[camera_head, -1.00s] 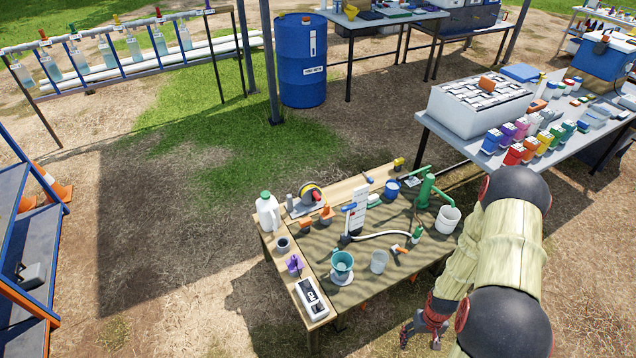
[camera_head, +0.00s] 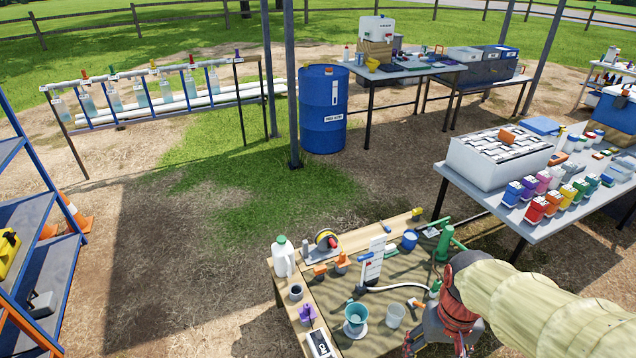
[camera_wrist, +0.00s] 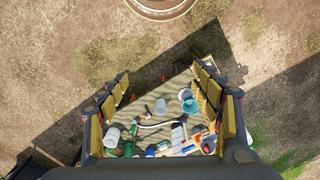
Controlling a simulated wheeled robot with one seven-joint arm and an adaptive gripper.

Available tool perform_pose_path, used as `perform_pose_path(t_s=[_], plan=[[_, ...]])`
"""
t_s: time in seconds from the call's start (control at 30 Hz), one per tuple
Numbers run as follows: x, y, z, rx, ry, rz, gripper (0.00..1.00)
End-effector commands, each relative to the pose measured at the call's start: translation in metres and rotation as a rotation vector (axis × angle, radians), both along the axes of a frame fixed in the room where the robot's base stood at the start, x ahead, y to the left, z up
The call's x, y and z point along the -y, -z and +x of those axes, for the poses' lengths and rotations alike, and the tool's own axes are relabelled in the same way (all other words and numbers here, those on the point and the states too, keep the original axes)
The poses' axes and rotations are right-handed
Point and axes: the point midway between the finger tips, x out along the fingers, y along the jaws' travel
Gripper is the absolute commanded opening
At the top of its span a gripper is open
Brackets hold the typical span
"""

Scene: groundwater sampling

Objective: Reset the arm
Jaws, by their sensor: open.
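My gripper (camera_head: 432,338) is at the lower right of the head view, in front of the near right part of the wooden work table (camera_head: 285,300). In the wrist view my gripper (camera_wrist: 165,105) has its two fingers spread wide, with nothing between them. Through the gap the table and its items show from above, well below the fingers. They include a teal cup (camera_wrist: 190,104), a clear cup (camera_wrist: 160,106) and a white bucket (camera_wrist: 111,137). My arm hides the right side of the table in the head view.
A grey table (camera_head: 480,205) with colored bottles and a white cooler (camera_head: 498,165) stands at right. A blue barrel (camera_head: 323,110) stands at the back. A blue shelf rack (camera_head: 40,265) is at left. The ground between rack and work table is clear.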

Motion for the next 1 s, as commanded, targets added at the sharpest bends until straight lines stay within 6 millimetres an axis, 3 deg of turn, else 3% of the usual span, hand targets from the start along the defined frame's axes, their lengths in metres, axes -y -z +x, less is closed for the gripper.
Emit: perform_pose_path(t_s=[0.03,0.3,0.5,1.0], plan=[[-0.008,-0.017,-0.002,0.048,-0.018,-0.005,0.65],[-0.043,-0.094,-0.008,0.323,-0.118,-0.031,0.65],[-0.060,-0.135,-0.012,0.465,-0.179,-0.040,0.65],[-0.068,-0.141,-0.013,0.487,-0.211,-0.034,0.65]])
